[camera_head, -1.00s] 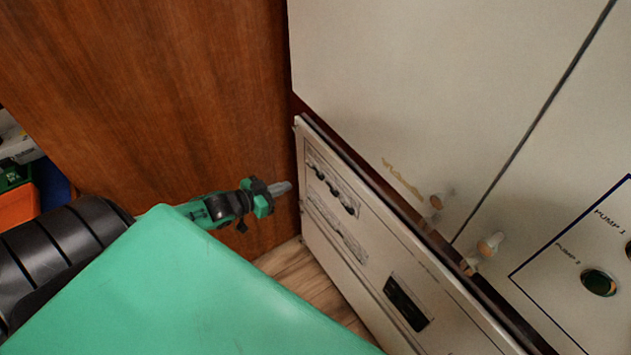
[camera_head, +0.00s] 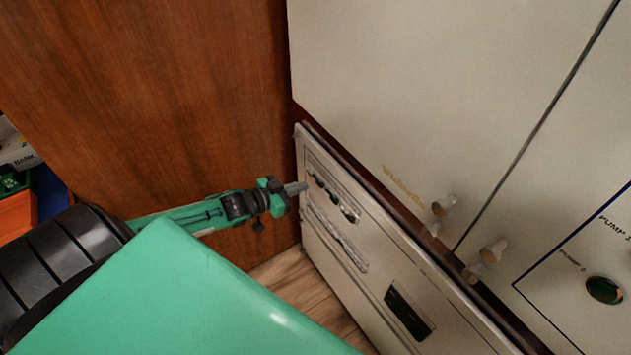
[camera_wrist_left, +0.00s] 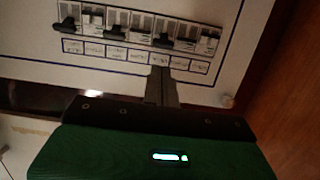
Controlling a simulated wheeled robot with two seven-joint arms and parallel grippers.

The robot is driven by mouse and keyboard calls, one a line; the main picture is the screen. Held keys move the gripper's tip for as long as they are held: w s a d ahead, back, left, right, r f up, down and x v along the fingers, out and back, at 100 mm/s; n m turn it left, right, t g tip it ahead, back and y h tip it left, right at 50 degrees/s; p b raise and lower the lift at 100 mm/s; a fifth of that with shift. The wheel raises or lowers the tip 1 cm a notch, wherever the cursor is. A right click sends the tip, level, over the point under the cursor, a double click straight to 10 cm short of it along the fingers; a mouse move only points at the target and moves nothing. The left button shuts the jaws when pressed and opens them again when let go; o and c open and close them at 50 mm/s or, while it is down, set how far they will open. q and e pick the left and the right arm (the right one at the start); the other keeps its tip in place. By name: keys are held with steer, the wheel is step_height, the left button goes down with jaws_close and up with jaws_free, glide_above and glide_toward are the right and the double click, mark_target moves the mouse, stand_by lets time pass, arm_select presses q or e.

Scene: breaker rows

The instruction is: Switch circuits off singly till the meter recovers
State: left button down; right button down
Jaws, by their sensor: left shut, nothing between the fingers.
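The breaker panel (camera_head: 345,255) is a pale front low on the cabinet. Its row of breakers (camera_head: 330,195) has dark levers; the left wrist view shows several breakers (camera_wrist_left: 137,27) with levers at differing heights, above a row of small labels (camera_wrist_left: 135,53) too blurred to read. My left gripper (camera_head: 300,188) is shut and empty, its tips at the left end of the breaker row. In the left wrist view the shut fingers (camera_wrist_left: 160,85) point at the labels below the breakers; I cannot tell if they touch. A dark window (camera_head: 408,312), perhaps the meter, shows no readable value. My right gripper is out of view.
A wooden side wall (camera_head: 160,100) stands left of the panel. Pale knobs (camera_head: 493,250) stick out on the right, near the Pump 2 button (camera_head: 604,290). An orange bin (camera_head: 18,214) is at the far left. Wooden floor (camera_head: 300,290) shows below.

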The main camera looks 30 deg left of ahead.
mark_target(325, 179)
arm_select(q)
steer(key=x, duration=0.4)
steer(key=shift+w, duration=0.1)
steer(key=shift+x, duration=0.85)
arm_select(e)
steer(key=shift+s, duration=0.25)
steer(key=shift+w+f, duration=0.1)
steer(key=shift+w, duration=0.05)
arm_select(q)
steer(key=shift+f+b, duration=0.2)
steer(key=shift+b, duration=0.1)
steer(key=shift+t, duration=0.3)
steer(key=shift+b, duration=0.4)
steer(key=shift+s, duration=0.2)
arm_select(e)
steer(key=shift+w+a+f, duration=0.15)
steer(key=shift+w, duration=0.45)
arm_select(q)
steer(key=shift+f+t+h+b, duration=0.1)
steer(key=shift+t+h+b, duration=0.2)
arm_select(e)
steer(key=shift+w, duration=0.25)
